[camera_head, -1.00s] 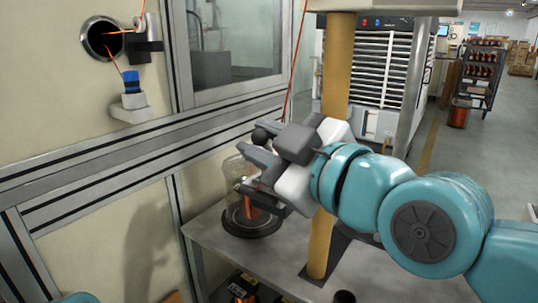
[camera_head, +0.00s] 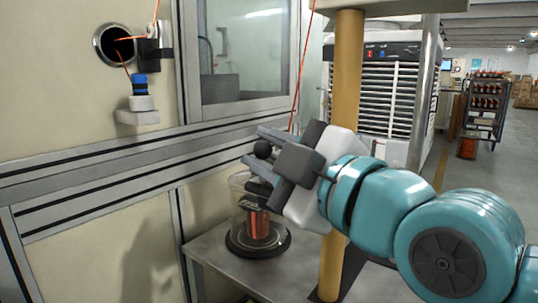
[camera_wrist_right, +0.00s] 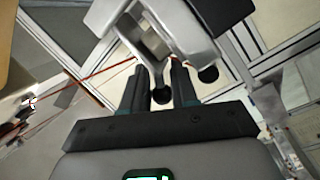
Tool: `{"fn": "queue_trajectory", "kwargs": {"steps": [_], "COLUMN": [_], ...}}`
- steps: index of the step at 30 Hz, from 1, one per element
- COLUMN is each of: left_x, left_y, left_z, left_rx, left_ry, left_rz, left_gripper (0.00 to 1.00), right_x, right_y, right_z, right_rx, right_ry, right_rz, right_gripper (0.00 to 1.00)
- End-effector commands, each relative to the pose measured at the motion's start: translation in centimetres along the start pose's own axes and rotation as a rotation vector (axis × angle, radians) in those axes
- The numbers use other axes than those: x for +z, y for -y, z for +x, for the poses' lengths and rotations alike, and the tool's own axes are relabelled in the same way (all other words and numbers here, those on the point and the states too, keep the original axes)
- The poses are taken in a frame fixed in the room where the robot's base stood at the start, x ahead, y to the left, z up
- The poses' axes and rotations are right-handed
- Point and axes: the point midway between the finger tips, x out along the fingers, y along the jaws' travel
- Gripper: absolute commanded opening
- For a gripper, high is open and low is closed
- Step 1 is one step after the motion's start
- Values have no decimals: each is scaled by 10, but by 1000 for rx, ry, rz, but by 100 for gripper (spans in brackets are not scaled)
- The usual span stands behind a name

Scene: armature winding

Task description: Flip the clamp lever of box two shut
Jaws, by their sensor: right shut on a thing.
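My right gripper (camera_head: 258,148) comes in from the right and sits above the glass jar. In the right wrist view its two dark fingers (camera_wrist_right: 157,78) stand on either side of a black ball knob (camera_wrist_right: 161,96) at the end of a grey clamp lever (camera_wrist_right: 150,48). It is shut on this lever. A second ball knob (camera_wrist_right: 208,74) shows to the right, outside the fingers. The pale grey box (camera_wrist_right: 205,18) carrying the levers fills the top of the wrist view. In the head view a black knob (camera_head: 263,150) shows between the fingers. My left gripper is out of view.
A glass jar (camera_head: 240,205) with a copper-red spool (camera_head: 258,226) stands on the grey table (camera_head: 290,268) below the gripper. A yellow post (camera_head: 347,70) stands close to the gripper's wrist. A pale panelled wall (camera_head: 60,110) with a wire hole (camera_head: 114,45) is on the left.

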Motion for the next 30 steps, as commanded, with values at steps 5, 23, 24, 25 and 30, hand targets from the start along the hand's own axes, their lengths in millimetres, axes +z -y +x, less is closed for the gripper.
{"fn": "queue_trajectory", "kwargs": {"steps": [5,23,24,25,30], "left_x": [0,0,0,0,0], "left_y": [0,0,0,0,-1], "left_z": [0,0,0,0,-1], "left_rx": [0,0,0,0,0], "left_ry": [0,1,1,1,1], "left_rz": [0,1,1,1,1], "left_gripper": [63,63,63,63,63], "right_x": [0,0,0,-1,-1], "right_y": [2,-1,0,-1,-1], "right_z": [0,-18,-26,-34,-80], "right_rx": [-4,1,1,3,2], "right_ry": [0,-1,-1,-1,-2], "right_rz": [-1,0,0,0,0], "right_gripper": [31,34,34,34,34]}}
